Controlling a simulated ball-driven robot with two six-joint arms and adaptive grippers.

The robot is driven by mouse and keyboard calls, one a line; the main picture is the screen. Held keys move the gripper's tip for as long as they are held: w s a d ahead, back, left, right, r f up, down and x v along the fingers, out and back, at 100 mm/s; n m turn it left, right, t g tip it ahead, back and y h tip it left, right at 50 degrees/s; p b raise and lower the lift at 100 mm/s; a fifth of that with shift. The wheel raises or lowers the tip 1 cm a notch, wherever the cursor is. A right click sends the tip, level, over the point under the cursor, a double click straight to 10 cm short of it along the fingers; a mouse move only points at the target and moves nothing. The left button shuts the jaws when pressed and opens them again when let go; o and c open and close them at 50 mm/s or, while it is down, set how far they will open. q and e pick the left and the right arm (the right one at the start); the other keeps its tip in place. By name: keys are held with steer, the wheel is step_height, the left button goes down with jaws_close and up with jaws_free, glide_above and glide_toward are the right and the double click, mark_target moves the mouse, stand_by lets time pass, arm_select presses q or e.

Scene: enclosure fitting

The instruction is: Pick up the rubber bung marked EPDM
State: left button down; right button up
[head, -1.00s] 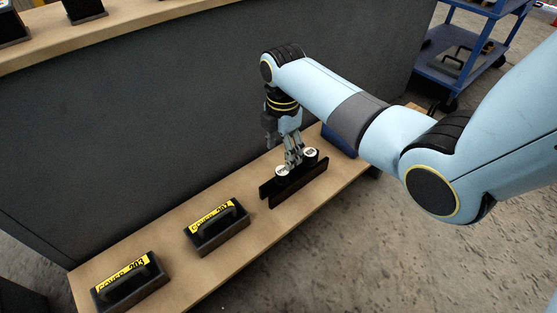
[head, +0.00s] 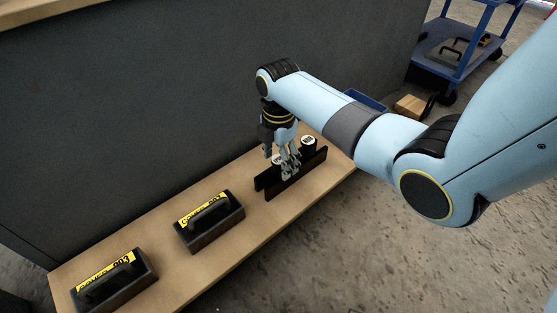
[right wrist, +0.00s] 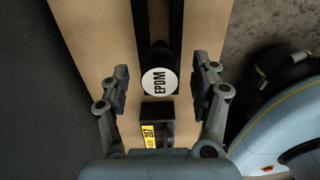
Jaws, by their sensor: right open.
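The rubber bung marked EPDM (right wrist: 160,81) is a black bung with a white round top. In the right wrist view it stands between the open fingers of my right gripper (right wrist: 161,80), apart from both. In the head view, my right gripper (head: 289,172) is over the dark rack (head: 283,186), and its fingers partly hide the nearer white-topped bung (head: 277,160). A second white-topped bung (head: 308,141) stands in the rack to the right, its marking too small to read. My left gripper is not in view.
A dark panel (head: 150,120) rises behind the shelf. A blue cart (head: 460,50) stands at back right.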

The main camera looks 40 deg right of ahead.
jaws_close()
stand_by(0.3)
steer(key=shift+r, duration=0.1)
